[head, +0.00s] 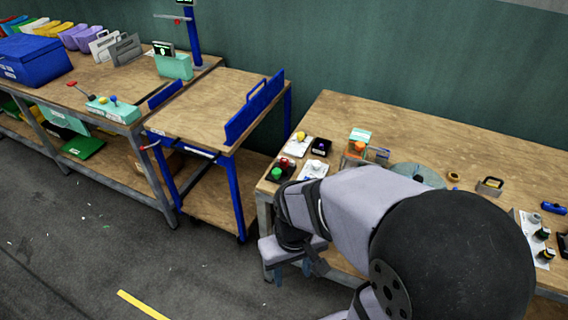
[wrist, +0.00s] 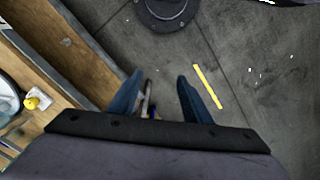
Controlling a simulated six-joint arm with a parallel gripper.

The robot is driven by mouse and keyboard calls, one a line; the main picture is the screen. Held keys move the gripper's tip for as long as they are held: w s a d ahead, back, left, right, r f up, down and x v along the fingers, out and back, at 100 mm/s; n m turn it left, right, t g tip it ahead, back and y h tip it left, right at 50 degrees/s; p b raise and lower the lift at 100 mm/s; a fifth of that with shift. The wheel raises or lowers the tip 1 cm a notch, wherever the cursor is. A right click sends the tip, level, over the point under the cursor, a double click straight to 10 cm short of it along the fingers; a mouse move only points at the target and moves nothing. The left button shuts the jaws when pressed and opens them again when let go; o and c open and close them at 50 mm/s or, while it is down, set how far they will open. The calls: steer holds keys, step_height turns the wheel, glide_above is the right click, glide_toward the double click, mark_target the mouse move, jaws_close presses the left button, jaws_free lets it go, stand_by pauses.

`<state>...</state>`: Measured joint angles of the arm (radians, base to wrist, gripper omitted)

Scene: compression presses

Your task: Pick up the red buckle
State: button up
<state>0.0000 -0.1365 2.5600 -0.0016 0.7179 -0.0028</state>
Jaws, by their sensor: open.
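I cannot make out a red buckle for certain. A small red piece (head: 284,162) sits near the left end of the right workbench in the head view, too small to tell its form. My gripper (head: 292,272) hangs off that bench's front left corner, below and in front of the small parts. In the wrist view my gripper (wrist: 160,79) has its two dark blue fingers apart, with nothing held between them. The wrist view shows no red piece. My arm hides part of the bench in the head view.
The right workbench (head: 335,112) carries a green button (head: 276,172), a yellow knob (head: 301,135), an orange part (head: 360,146) and a round grey disc (head: 418,174). A blue-framed table (head: 205,110) stands to the left. The grey floor (head: 90,240) is mostly open.

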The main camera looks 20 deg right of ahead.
steer(key=shift+o, duration=0.2)
stand_by(0.5)
steer(key=w+d+f+n+h+b, duration=0.3)
steer(key=w+d+f+n+b, duration=0.1)
steer(key=w+d+n, duration=0.25)
steer(key=n+t+h+b, duration=0.6)
steer(key=n+t+b, duration=0.4)
steer(key=n, duration=1)
glide_toward(284, 160)
steer(key=shift+w+d+f+g+b, duration=0.2)
steer(key=shift+d+f+g+b, duration=0.15)
steer(key=shift+b, duration=0.25)
steer(key=shift+w+a+r+n+h, duration=0.15)
steer(key=shift+w+n+h, duration=0.15)
steer(key=shift+w, duration=0.1)
steer(key=shift+p+x, duration=0.75)
steer(key=shift+x, duration=2.85)
steer(key=shift+a, duration=0.1)
steer(key=shift+c, duration=0.3)
